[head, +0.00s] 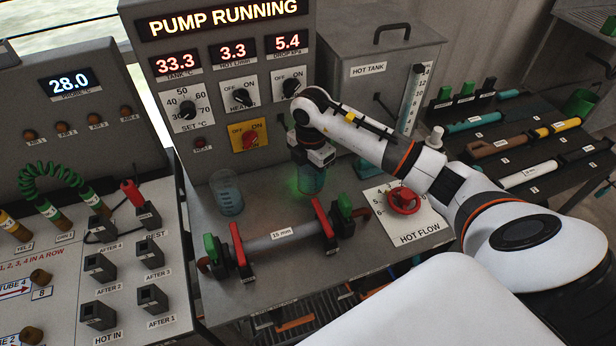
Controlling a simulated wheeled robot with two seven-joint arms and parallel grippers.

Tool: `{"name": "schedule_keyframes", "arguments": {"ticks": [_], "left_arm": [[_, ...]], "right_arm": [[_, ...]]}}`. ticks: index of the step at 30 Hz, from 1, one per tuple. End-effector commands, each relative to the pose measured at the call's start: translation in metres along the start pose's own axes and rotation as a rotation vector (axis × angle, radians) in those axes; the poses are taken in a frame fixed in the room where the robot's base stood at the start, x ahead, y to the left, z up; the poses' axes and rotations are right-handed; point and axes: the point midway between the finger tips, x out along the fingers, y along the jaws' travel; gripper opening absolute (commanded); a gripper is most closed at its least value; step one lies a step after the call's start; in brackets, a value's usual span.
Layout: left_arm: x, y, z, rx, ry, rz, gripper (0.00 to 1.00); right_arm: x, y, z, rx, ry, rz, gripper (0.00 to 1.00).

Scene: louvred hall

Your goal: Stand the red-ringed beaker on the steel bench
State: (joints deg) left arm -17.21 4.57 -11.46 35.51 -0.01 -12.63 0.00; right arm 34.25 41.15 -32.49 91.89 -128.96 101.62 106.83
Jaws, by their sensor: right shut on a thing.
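My right gripper (313,163) reaches over the steel bench (262,292) from the right, pointing down. It is shut on a clear beaker (312,183) with a greenish tint at its lower part. The gripper hides the top of this beaker, and I cannot make out a red ring on it. The beaker's base is at or just above the bench top, behind the clamped tube; I cannot tell whether it touches. A second clear beaker (227,194) with bluish marks stands upright on the bench to the left. My left gripper is out of view.
A 15 mm tube (282,235) with red levers lies across the bench front. The HOT FLOW plate with a red knob (404,200) is at right. The pump panel (222,75) and hot tank (375,60) stand behind. The bench's front left corner is clear.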

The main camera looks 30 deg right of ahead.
Motion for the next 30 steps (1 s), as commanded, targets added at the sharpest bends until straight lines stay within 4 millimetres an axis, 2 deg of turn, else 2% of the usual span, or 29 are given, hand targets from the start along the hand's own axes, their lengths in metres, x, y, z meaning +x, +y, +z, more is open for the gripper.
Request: {"name": "schedule_keyframes", "arguments": {"ticks": [6,17,18,21,30], "left_arm": [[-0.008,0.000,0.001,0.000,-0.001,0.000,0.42],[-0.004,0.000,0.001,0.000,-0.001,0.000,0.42],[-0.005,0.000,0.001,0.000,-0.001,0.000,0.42],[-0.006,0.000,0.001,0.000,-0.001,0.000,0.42],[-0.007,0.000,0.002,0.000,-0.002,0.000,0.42]], "right_arm": [[0.029,0.001,0.000,0.000,0.000,0.003,0.25],[0.035,0.000,0.000,-0.001,0.001,0.000,0.25],[0.034,0.001,0.000,-0.001,0.001,0.001,0.61],[0.034,0.001,0.000,-0.001,0.001,0.001,0.77],[0.031,0.001,0.000,-0.001,0.000,0.001,0.77]]}}
